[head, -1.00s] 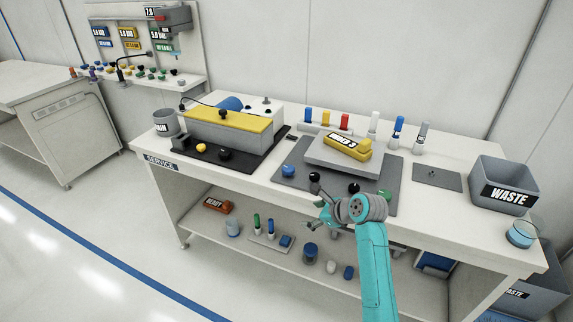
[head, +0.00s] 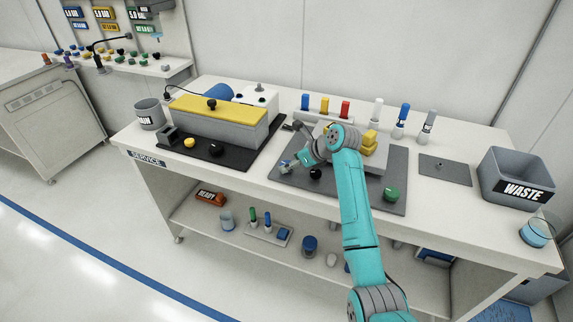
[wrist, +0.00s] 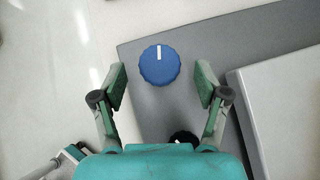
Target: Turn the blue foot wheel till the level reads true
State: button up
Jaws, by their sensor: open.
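The blue foot wheel (wrist: 159,66) is a ribbed round knob with a white mark, on the dark grey plate's corner. In the wrist view the mark points nearly straight up. My gripper (wrist: 160,80) is open, one finger on each side of the wheel, with a gap to both. In the head view my gripper (head: 294,160) is over the plate's left corner and mostly covers the wheel. A black wheel (head: 315,174) and a green wheel (head: 391,194) sit along the plate's front. The yellow block (head: 370,138) on the raised grey slab is partly behind my arm. I cannot make out a level reading.
A yellow-topped grey box (head: 235,131) stands left of the plate, on a black mat with knobs. Several coloured bottles and sticks stand behind the plate. A waste bin (head: 518,182) is at the right. The lower shelf holds small items.

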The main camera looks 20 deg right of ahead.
jog(key=shift+x, duration=1.7)
jog(key=shift+s, duration=0.1)
jog(key=c, duration=1.2)
